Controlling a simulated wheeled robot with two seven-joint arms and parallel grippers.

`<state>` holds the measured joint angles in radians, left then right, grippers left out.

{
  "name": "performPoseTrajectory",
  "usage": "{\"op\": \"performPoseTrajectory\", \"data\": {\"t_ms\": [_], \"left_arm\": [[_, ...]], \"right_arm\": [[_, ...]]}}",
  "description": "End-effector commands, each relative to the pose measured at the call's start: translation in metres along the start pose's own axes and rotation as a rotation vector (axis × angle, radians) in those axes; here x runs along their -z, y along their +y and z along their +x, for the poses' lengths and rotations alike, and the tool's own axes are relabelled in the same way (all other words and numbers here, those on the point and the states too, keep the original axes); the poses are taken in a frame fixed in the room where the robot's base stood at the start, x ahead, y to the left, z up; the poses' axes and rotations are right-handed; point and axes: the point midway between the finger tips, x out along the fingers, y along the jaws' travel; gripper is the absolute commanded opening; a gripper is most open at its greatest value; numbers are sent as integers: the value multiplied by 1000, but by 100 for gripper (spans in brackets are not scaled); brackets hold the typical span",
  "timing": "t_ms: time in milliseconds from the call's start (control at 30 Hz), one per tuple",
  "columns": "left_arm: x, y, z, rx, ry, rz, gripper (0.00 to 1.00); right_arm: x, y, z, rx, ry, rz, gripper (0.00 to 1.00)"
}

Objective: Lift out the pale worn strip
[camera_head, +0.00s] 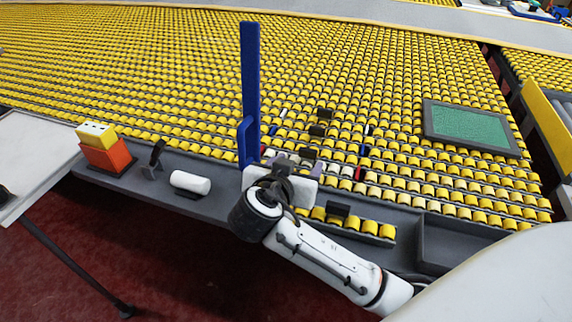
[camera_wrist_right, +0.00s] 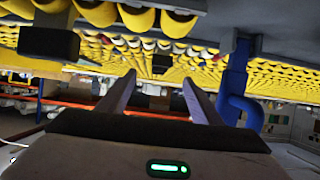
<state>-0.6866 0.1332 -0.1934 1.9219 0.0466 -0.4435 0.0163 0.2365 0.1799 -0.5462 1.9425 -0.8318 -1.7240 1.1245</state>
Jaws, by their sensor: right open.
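My right gripper (camera_head: 296,164) is over the near edge of the rows of yellow rolls, beside a tall blue post. In the wrist view its two fingers (camera_wrist_right: 158,98) stand wide apart with nothing held between them. Several small pale pieces lie among the rolls just beyond the gripper, one of them a white piece (camera_head: 347,170) right of the fingers, near red and blue pieces. I cannot tell which pale piece is the worn strip; the gripper hides part of this area. My left gripper is not in view.
The blue post (camera_head: 250,85) rises close left of the gripper. Several dark blocks (camera_head: 325,114) sit among the rolls. A green panel (camera_head: 468,126) lies at the right.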

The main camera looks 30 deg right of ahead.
Motion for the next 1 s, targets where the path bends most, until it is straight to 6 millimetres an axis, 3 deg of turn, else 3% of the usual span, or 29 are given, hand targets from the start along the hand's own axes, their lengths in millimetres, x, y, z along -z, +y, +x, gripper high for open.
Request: {"op": "performPoseTrajectory", "data": {"t_ms": [200,433,700,1000], "left_arm": [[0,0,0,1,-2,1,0],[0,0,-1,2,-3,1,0],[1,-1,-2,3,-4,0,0],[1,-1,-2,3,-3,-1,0]], "right_arm": [[2,0,34,-2,5,-2,59],[1,-1,53,-2,5,-2,59],[-2,-4,91,-1,4,-1,59],[-2,-5,96,1,3,1,59]]}}
